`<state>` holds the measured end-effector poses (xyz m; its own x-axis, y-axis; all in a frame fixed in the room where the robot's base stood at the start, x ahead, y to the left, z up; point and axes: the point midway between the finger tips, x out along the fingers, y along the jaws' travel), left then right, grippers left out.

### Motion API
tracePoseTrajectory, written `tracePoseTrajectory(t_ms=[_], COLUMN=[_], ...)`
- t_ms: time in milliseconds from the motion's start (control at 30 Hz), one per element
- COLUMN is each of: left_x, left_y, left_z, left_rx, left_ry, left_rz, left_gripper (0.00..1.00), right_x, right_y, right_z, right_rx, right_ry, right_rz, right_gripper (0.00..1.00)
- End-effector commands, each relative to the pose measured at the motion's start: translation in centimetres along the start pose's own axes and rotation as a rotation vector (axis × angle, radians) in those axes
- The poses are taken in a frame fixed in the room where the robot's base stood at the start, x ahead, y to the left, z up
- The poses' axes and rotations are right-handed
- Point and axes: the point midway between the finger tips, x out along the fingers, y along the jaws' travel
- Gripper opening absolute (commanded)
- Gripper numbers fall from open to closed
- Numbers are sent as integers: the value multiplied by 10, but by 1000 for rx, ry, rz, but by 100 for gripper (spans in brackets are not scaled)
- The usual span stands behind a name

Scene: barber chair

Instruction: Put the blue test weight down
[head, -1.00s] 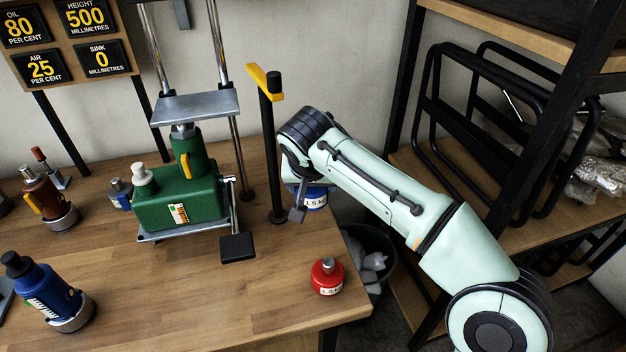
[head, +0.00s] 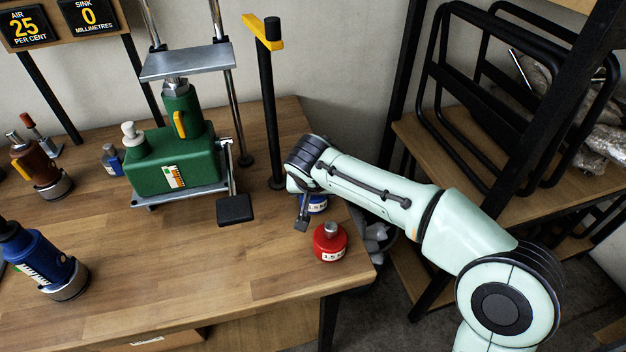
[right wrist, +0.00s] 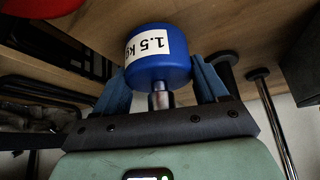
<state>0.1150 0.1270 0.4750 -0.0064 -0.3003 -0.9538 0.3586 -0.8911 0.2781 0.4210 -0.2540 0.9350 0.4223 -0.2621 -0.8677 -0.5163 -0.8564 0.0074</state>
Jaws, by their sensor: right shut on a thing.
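The blue test weight (head: 318,206), labelled 1.5 kg, shows partly behind my right gripper (head: 303,212) in the head view, near the right edge of the workbench. In the right wrist view the blue weight (right wrist: 152,62) sits between the two fingers of my right gripper (right wrist: 160,85), which is shut on it. Its metal neck points toward the palm. The weight is close to the wooden bench top (head: 190,270); I cannot tell whether its base touches. My left gripper is not in view.
A red weight (head: 329,245) stands just in front of the blue one. A black post with a yellow arm (head: 270,120) rises behind. A green jack (head: 175,160) with a black pedal (head: 234,209) stands left. The front middle of the bench is clear.

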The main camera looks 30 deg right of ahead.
Motion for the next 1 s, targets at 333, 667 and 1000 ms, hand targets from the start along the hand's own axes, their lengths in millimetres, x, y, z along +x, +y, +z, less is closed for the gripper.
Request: tracePoseTrajectory(t_ms=[333,667,1000], left_x=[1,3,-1], left_y=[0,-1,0], left_z=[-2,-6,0], left_rx=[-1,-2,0], left_ry=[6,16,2], left_rz=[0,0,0], left_gripper=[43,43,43], right_x=[0,4,-2], right_y=[-1,0,0], right_z=[-1,3,1], right_rx=[2,0,0], right_ry=[10,1,2], right_rz=[-7,-1,-3], right_gripper=[0,98,98])
